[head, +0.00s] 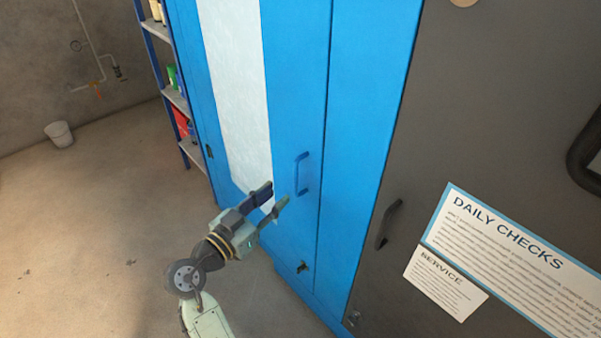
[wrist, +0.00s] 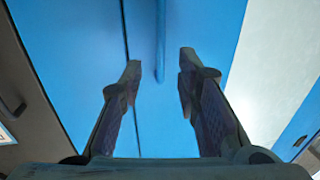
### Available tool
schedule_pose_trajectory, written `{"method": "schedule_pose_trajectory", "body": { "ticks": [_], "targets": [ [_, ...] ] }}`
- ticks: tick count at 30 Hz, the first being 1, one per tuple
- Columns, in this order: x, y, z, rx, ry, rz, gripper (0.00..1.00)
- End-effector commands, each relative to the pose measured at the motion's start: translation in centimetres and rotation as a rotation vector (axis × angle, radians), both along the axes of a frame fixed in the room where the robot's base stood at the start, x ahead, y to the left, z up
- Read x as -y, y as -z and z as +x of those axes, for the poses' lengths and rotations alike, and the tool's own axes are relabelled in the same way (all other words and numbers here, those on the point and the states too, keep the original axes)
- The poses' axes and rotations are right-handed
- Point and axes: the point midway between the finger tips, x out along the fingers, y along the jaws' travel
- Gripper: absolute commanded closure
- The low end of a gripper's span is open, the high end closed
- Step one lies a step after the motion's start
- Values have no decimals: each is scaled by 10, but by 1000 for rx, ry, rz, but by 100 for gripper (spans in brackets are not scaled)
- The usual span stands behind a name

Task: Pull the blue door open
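The blue door (head: 296,100) is part of a tall blue cabinet and carries a pale panel (head: 235,90) on its left part. It looks shut, with a thin seam along its right edge. A blue bar handle (head: 299,174) stands upright near that edge. My gripper (head: 276,196) is open and empty, in front of the door, a little below and left of the handle. In the wrist view the fingers (wrist: 160,72) are spread apart toward the blue surface, and the handle (wrist: 160,45) shows between and beyond their tips. I see no contact with it.
A dark grey cabinet (head: 450,90) with a black handle (head: 388,223) and paper notices (head: 510,250) stands at the right. A shelf rack (head: 176,98) stands beyond the blue cabinet. A white bucket (head: 59,134) stands far left. The floor (head: 90,240) at left is clear.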

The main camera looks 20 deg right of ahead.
Motion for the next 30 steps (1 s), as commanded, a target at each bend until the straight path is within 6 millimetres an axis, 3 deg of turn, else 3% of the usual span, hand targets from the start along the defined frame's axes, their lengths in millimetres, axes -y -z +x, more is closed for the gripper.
{"method": "schedule_pose_trajectory", "body": {
  "ticks": [6,13,26,30],
  "targets": [
    [38,-4,22,-2,3,-1,70],
    [67,-2,40,-1,-1,-1,70],
    [76,-1,47,0,-4,0,70],
    [75,-1,46,0,-4,0,79]
  ]
}}
